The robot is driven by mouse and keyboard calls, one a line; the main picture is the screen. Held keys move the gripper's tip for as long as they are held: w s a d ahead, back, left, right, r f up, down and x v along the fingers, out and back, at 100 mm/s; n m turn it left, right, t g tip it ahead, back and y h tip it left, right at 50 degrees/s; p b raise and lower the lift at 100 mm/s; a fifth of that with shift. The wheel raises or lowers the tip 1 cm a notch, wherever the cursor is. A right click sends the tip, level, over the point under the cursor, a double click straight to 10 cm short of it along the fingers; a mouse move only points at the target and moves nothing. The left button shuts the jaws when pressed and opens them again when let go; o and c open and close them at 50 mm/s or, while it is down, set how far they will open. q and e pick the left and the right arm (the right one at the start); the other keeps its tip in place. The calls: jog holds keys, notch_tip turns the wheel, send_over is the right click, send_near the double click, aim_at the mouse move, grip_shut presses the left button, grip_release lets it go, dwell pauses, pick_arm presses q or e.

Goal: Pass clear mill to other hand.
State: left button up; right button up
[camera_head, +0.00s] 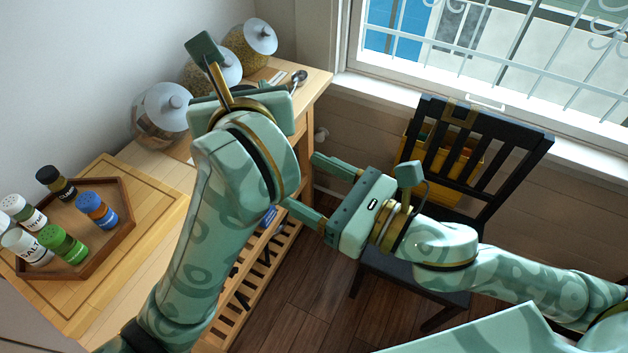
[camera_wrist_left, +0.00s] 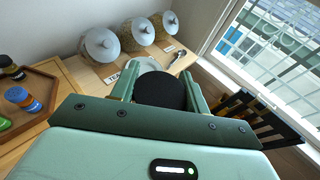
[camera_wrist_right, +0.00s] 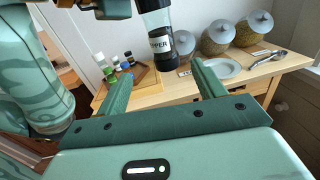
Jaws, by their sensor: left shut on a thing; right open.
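The clear mill (camera_wrist_right: 159,38) shows in the right wrist view, upright, with a clear body, a dark lower end and a PEPPER label; its upper end is cut off by the frame. In the left wrist view its black round end (camera_wrist_left: 160,90) sits between the fingers of my left gripper (camera_wrist_left: 158,78), which is shut on it. In the head view my left gripper (camera_head: 240,112) hides the mill. My right gripper (camera_head: 298,180) is open and empty, its fingers pointing toward the left hand. In the right wrist view the mill is beyond and above its fingertips, apart from them.
A wooden hexagonal tray (camera_head: 118,240) with several shakers stands on the cutting board at left. Lidded glass jars (camera_head: 160,122), a plate (camera_wrist_right: 222,67) and a spoon (camera_head: 298,78) lie along the counter. A black chair (camera_head: 515,150) with a yellow basket (camera_head: 412,150) stands below the window.

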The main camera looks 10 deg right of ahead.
jog(key=x, duration=1.1)
jog(key=shift+w+a, duration=0.25)
jog(key=shift+s, duration=0.1)
jog(key=c, duration=1.2)
pick_arm(q)
jog(key=o, duration=1.5)
